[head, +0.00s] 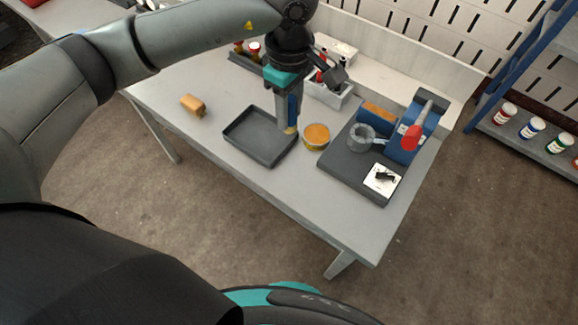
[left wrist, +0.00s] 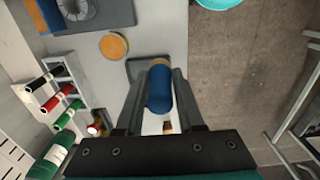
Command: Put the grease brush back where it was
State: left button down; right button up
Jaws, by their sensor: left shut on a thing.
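My left gripper (head: 287,122) is shut on the grease brush, whose blue handle (head: 293,108) shows between the fingers in the head view. The brush hangs roughly upright with its pale tip down, over or beside the right end of the dark grey tray (head: 240,145); I cannot tell whether it touches. In the left wrist view the blue handle of the brush (left wrist: 159,90) sits between both fingers (left wrist: 158,100). A round tin with an orange top (head: 316,135) stands just right of the brush; it also shows in the left wrist view (left wrist: 114,45). My right gripper is not in view.
A blue machine with a red knob (head: 411,137) stands on a dark base at the right. A white bin (head: 333,94) with coloured handles is behind the tin. A tan block (head: 193,105) lies left of the tray. The front of the table (head: 300,190) is clear.

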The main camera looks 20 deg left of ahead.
pick_arm(q)
notch_tip(320, 180, down, 14)
jog(key=shift+b, duration=0.75)
jog(key=shift+f+b, duration=0.4)
jog(key=shift+f, duration=2)
jog(key=shift+f, duration=0.2)
jog(key=c, duration=0.5)
grip_release()
jog(key=shift+r, duration=0.15)
